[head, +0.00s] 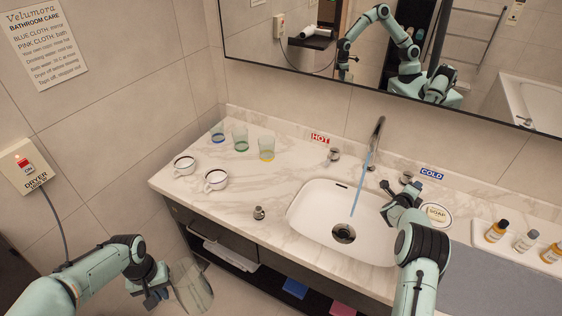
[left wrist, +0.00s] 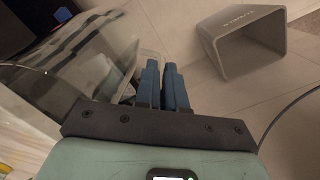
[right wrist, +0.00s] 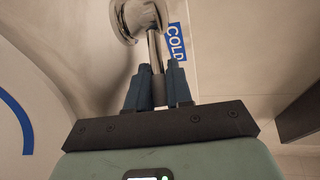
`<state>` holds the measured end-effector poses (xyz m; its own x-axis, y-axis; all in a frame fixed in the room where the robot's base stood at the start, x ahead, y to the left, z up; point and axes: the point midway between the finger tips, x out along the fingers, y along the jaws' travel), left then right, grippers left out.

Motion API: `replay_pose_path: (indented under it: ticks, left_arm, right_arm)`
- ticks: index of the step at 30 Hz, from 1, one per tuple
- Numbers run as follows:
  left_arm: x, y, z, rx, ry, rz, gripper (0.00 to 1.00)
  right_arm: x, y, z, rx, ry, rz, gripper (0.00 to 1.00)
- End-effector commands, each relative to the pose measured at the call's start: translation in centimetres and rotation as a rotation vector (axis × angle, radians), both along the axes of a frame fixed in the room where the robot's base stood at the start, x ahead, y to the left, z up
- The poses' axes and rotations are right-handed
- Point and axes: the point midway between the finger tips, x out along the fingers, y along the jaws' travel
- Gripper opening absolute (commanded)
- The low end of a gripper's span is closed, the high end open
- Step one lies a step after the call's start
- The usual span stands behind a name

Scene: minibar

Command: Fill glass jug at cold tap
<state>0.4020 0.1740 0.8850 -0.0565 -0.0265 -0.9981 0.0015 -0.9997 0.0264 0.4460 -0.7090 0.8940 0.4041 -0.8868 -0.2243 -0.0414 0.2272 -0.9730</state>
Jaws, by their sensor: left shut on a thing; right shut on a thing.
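The clear glass jug (head: 192,286) is at the lower left of the head view, off the counter's front edge. My left gripper (head: 155,297) is shut on it; in the left wrist view the fingers (left wrist: 162,88) close on its side and the jug (left wrist: 85,65) fills the left. The tap spout (head: 376,135) runs a blue stream of water (head: 361,185) into the white basin (head: 310,200). My right gripper (head: 400,198) is shut on the cold tap handle (right wrist: 155,50), beside the COLD label (head: 432,174). The hot tap (head: 334,153) stands left of the spout.
Three glasses (head: 240,138) and two white cups (head: 215,180) stand on the left counter. A soap dish (head: 437,213) and small bottles (head: 525,240) are at the right. The front left counter is mostly clear.

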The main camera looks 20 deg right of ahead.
Motion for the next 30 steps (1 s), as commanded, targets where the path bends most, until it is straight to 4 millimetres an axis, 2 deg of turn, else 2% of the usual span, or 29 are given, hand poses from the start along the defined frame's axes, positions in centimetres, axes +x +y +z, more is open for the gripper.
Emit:
replay_pose_path:
  ticks: [5,6,8,20,26,30]
  left_arm:
    - [0.0,0.0,0.0,-0.001,-0.002,0.0,0.0]
    - [0.0,0.0,0.0,-0.001,-0.002,0.0,0.0]
    - [0.0,0.0,0.0,-0.001,-0.002,0.0,0.0]
    - [-0.2,0.0,-0.4,-0.001,0.002,0.0,0.0]
    - [-1.0,0.0,-2.4,-0.001,0.015,0.0,0.0]
    - [-1.5,0.0,-3.8,-0.001,0.023,0.0,0.0]
  right_arm:
    - [0.2,0.1,0.1,-0.001,-0.002,0.005,0.0]
    - [0.2,0.1,0.1,-0.001,-0.002,0.005,0.24]
    - [0.2,0.1,0.1,-0.001,-0.002,0.005,0.39]
    - [-0.1,0.5,0.1,-0.001,0.0,0.004,0.39]
    - [-1.2,2.9,0.5,-0.002,0.0,0.005,0.39]
    - [-2.3,5.3,1.1,-0.001,-0.001,0.005,0.39]
